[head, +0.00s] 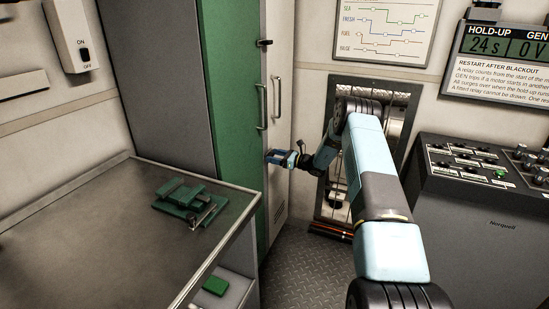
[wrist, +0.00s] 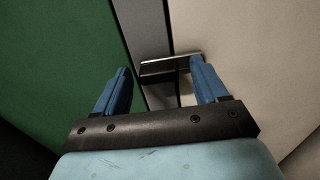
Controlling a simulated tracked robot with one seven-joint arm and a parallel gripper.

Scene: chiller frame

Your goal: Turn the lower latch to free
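The lower latch (wrist: 172,66) is a short, dark metal bar on the seam between the green panel and the pale door. In the wrist view it lies nearly level between my fingertips, its right end close to the right finger; I cannot tell whether they touch. My gripper (wrist: 160,70) is open, with its two blue fingers spread on either side of the latch. In the head view my gripper (head: 272,158) is at the cabinet's edge and hides most of the lower latch. The upper latch (head: 264,42) sticks out from the same seam higher up.
Two vertical handles (head: 276,97) (head: 261,108) stand out above my gripper. A metal-topped bench (head: 110,220) with green parts (head: 185,200) is at the left. A grey console (head: 480,205) stands at the right. Patterned floor (head: 305,275) is clear between them.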

